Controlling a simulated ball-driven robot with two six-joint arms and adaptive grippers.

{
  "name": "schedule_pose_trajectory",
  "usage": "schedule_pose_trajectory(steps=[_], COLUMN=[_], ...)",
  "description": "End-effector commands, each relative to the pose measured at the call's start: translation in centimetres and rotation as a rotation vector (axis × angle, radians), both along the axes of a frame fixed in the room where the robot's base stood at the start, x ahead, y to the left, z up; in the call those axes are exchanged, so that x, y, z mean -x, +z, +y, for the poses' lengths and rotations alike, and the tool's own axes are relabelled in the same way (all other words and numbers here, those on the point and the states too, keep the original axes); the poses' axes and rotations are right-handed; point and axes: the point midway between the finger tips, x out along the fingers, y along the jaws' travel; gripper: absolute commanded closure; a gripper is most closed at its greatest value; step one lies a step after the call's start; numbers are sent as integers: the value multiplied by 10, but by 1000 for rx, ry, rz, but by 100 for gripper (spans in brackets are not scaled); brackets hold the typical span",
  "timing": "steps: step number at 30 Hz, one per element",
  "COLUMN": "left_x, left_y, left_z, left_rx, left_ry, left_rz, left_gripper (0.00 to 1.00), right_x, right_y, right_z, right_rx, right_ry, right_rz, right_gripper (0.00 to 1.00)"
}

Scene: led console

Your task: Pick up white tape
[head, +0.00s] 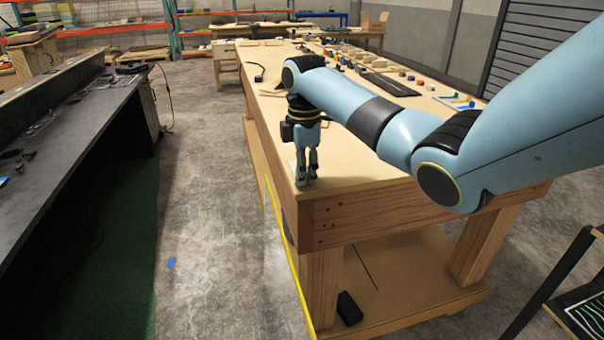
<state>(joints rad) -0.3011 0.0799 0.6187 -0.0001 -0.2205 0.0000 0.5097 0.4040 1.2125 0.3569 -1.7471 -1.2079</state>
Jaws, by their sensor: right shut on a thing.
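My right gripper (307,180) points straight down at the near left corner of the wooden workbench (350,168). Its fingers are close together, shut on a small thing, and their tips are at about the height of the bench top. The thing between them is mostly hidden by the fingers; a small pale patch, which fits white tape, shows just left of them. My left gripper is out of view.
Small coloured parts and a black keyboard-like item (390,84) lie farther along the bench. A dark counter (70,125) stands on the left across a concrete aisle. A black block (349,308) sits on the bench's lower shelf. A dark-framed stand (580,305) is at lower right.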

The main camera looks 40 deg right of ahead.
Motion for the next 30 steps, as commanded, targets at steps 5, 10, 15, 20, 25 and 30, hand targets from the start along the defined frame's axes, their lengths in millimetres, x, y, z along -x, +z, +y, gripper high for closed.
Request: schedule_pose_trajectory(steps=[5,10,15,20,25,30], left_x=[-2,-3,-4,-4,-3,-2], left_y=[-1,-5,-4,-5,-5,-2], left_z=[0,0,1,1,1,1], left_rx=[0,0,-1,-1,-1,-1], left_ry=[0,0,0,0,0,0], left_rz=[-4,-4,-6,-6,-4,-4], left_gripper=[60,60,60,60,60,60], right_x=[-1,-2,39,76,101,111], right_y=[13,43,64,87,102,112], right_z=[-1,-1,-14,-23,-29,-30], right_rx=[1,2,9,10,6,3], right_ry=[0,0,0,2,0,0], right_rz=[-3,-6,-2,0,-1,-1], right_gripper=[100,100,100,100,100,100])
